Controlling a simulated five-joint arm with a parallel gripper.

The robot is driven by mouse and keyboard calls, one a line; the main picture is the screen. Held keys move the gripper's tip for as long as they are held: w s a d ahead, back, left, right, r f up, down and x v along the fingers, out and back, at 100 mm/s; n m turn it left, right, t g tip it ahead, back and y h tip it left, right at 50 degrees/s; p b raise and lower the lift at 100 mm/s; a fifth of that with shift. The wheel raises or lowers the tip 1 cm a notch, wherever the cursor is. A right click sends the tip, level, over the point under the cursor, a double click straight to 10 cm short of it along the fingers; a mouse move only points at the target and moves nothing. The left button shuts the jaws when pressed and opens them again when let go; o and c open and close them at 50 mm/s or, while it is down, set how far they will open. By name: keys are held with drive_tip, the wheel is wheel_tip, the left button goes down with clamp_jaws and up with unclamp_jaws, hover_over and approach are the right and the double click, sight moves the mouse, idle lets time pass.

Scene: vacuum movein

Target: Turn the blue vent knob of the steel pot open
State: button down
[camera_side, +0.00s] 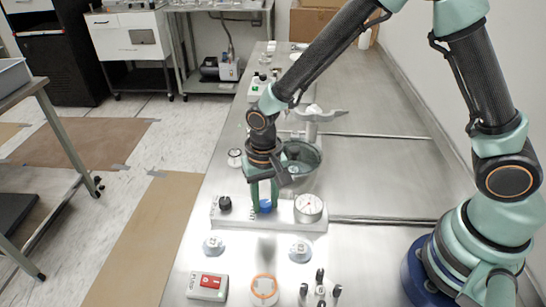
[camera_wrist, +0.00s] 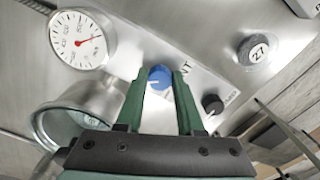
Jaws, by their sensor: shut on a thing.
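The blue vent knob (camera_side: 265,206) sits on a flat metal panel (camera_side: 285,226), between a black knob (camera_side: 225,203) and a round dial gauge (camera_side: 309,207). My gripper (camera_side: 264,199) points down at the blue knob, with its green fingers shut on the knob's sides. In the wrist view the blue knob (camera_wrist: 159,77) shows between the two fingertips (camera_wrist: 160,85), with a white mark on its face. The letters "NT" show beside it, the rest hidden by a finger. The steel pot (camera_side: 304,165) stands just behind the panel, partly hidden by my arm; its rim also shows in the wrist view (camera_wrist: 48,112).
The gauge (camera_wrist: 82,38) and black knob (camera_wrist: 212,104) flank the blue knob closely. A red switch box (camera_side: 208,286), an orange-ringed round part (camera_side: 264,290) and small white-based pieces (camera_side: 300,250) stand in front of the panel. The bench is clear to the right of the panel.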

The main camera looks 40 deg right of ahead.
sight(265, 203)
drive_tip(key=m, duration=0.7)
idle(0.6)
drive_tip(key=c, duration=0.5)
unclamp_jaws()
wheel_tip(265, 203, up, 12)
drive_tip(key=shift+r, duration=0.1)
